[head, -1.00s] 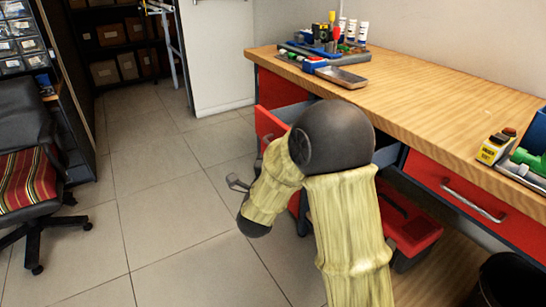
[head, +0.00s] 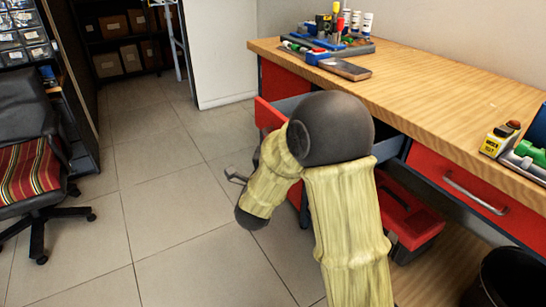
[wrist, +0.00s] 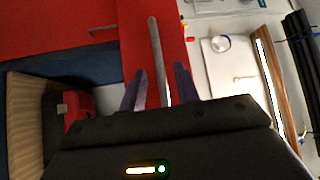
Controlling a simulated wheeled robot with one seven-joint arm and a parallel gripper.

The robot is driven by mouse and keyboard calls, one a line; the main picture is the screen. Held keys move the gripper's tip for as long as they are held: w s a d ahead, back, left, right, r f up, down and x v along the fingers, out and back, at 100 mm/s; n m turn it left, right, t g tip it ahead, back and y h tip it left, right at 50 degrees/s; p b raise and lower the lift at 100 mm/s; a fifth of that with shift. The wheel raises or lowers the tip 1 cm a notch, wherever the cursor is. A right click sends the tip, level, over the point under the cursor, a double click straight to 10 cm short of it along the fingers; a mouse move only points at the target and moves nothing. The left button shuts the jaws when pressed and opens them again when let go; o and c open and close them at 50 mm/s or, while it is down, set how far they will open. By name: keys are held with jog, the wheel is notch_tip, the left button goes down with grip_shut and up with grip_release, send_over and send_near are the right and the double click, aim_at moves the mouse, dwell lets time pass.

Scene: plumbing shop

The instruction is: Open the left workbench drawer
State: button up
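The left workbench drawer (head: 268,116) is pulled out from under the bench, and its grey inside shows behind its red front. My arm hides most of that front in the head view. In the wrist view, a silver bar handle (wrist: 155,45) stands against the red drawer front (wrist: 133,58). My gripper (wrist: 160,88) is open, with one dark finger on each side of the bar. Gaps show between the bar and both fingers. My fingertips cannot be made out clearly in the head view.
The wooden bench top (head: 450,100) carries a tool tray (head: 310,50) at the back left and a yellow tape measure (head: 497,140) at the right. A second red drawer (head: 460,190) is shut. A red toolbox (head: 410,220) sits below. An office chair (head: 35,150) stands left; floor between is clear.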

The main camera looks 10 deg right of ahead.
jog(key=b+v, duration=0.2)
jog(key=v, duration=1.3)
jog(key=shift+f+b, duration=0.35)
jog(key=b+v, duration=0.1)
jog(key=b, duration=0.1)
jog(key=b+v, duration=0.1)
jog(key=b, duration=0.1)
jog(key=shift+s+a+r+b, duration=0.1)
jog(key=shift+r+b, duration=0.15)
jog(key=shift+b, duration=0.15)
